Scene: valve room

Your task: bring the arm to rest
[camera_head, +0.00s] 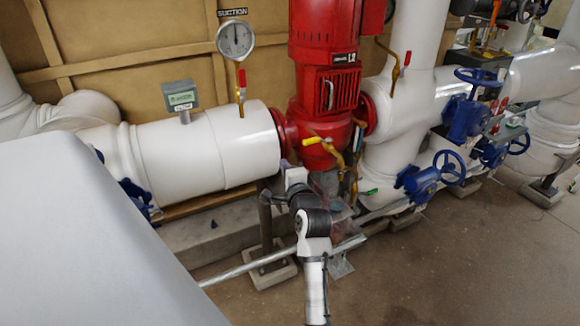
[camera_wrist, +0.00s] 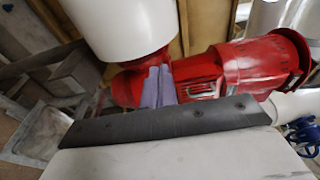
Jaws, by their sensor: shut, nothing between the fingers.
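My gripper (camera_head: 288,165) is at the end of my arm, in front of the red pump (camera_head: 325,85) in the head view. In the wrist view, the two pale fingers of my gripper (camera_wrist: 159,86) are together, with nothing seen between them. Behind them is the red pump body (camera_wrist: 215,75), lying sideways in that picture. Whether the fingertips touch the pump cannot be told. My arm reaches up from the bottom of the head view, bent at a dark joint below the gripper.
A large white pipe (camera_head: 195,155) joins the pump from the left. A yellow-handled valve (camera_head: 318,141) sits close beside my gripper. Blue handwheels (camera_head: 453,168) stand to the right. A metal rail (camera_head: 250,266) runs low near my arm. Floor (camera_head: 460,270) at lower right is clear.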

